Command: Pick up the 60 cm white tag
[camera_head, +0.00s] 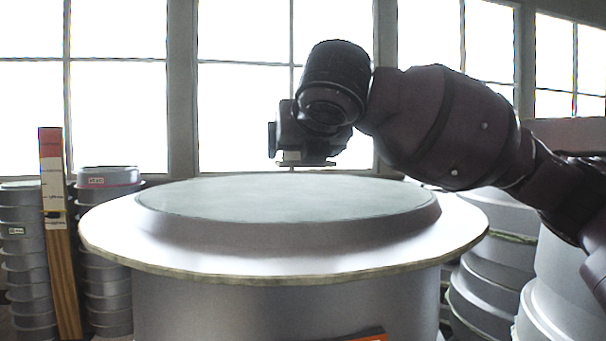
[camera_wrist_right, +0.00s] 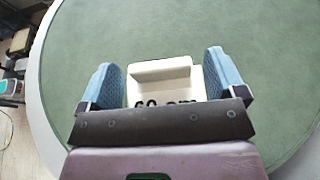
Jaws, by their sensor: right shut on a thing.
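The white tag (camera_wrist_right: 160,77) shows in the right wrist view with black lettering that reads "60 cm", its lower part cut off by my gripper body. My right gripper (camera_wrist_right: 165,85) is shut on the tag, with one blue finger pad on each side of it. In the head view my right gripper (camera_head: 304,158) points down over the green top (camera_head: 290,195) of the large round mould, near its far side. The tag itself is hard to make out there, and I cannot tell whether it touches the top. My left gripper is out of view.
The large grey mould's pale flange (camera_head: 280,262) fills the middle front. Stacks of grey moulds (camera_head: 107,255) and a wooden post (camera_head: 62,270) with paper labels stand at left. More moulds (camera_head: 500,265) stand at right. Windows line the back.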

